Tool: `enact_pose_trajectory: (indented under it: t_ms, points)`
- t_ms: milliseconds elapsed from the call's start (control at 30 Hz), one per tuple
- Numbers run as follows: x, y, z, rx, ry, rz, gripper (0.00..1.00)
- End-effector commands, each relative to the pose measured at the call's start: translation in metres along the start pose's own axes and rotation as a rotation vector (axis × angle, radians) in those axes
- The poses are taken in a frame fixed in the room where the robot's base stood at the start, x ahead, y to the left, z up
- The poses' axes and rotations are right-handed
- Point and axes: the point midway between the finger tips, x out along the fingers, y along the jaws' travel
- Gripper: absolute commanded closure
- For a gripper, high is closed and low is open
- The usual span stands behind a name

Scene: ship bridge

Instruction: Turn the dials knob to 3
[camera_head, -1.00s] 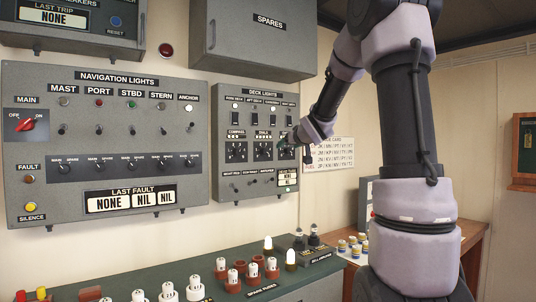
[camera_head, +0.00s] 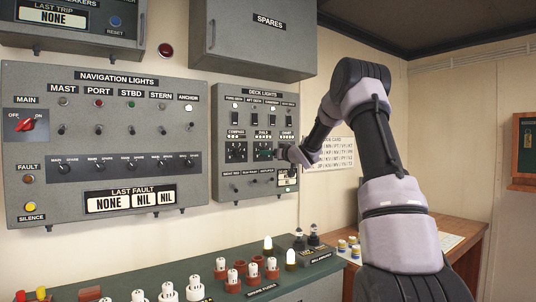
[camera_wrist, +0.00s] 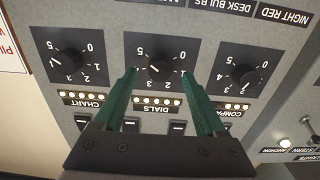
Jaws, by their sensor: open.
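The DIALS knob (camera_wrist: 160,68) is a round black knob on a dark square plate with white numbers, seen upside down in the wrist view. In the head view its plate (camera_head: 263,150) is the middle one of three under DECK LIGHTS. My gripper (camera_wrist: 160,77) is open, with one green finger on each side of the knob's plate and the tips close beside the knob. I cannot tell whether they touch it. The number at its pointer is not clear. In the head view my gripper (camera_head: 279,153) is at the panel, partly covering the area right of DIALS.
The CHART knob (camera_wrist: 69,63) and the COMPASS knob (camera_wrist: 243,75) flank DIALS closely. Several small switches line the panel around them. The navigation lights panel (camera_head: 80,145) is to the left. A green counter (camera_head: 215,290) with bulbs and fuses stands below.

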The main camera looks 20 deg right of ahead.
Motion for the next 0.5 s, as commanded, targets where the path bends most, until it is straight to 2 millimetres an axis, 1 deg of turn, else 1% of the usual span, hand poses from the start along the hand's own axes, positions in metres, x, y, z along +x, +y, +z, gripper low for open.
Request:
enact_pose_trajectory:
  t_ms: [33, 100, 200, 500]
  points:
    - [0.008, 0.0, 0.001, 0.001, -0.001, -0.001, 0.27]
    - [0.015, 0.0, 0.0, -0.001, 0.0, -0.001, 0.27]
    - [0.021, 0.0, 0.0, 0.0, 0.0, 0.0, 0.27]
    - [0.023, 0.0, 0.0, 0.0, -0.001, 0.001, 0.27]
